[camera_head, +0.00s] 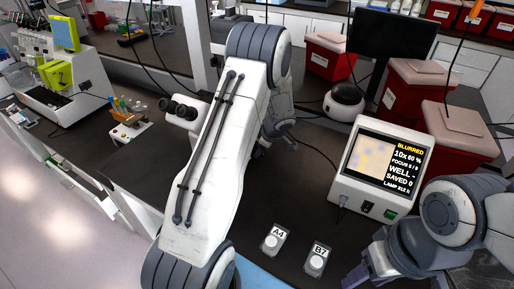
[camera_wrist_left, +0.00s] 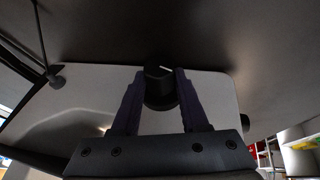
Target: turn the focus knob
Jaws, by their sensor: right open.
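The focus knob (camera_wrist_left: 159,88) is a black round knob with a white mark, in the middle of the left wrist view, on the side of a pale instrument body (camera_wrist_left: 80,100). My left gripper (camera_wrist_left: 160,90) has one finger on each side of the knob, with no clear gap. In the head view my left arm covers the knob, the left gripper and most of the microscope; its black eyepieces (camera_head: 180,108) show. The monitor (camera_head: 376,170) reads "BLURRED", "10x 60 %", "WELL -", "SAVED 0"; the focus number is too small to read surely. My right gripper (camera_head: 366,270) is open and empty at the lower right.
Two labelled pieces, A4 (camera_head: 274,240) and B7 (camera_head: 316,260), lie on the dark bench before the monitor. Red bins with pale lids (camera_head: 454,127) stand behind the monitor. A dark screen (camera_head: 392,40) stands at the back. A small tube rack (camera_head: 130,128) sits left of the eyepieces.

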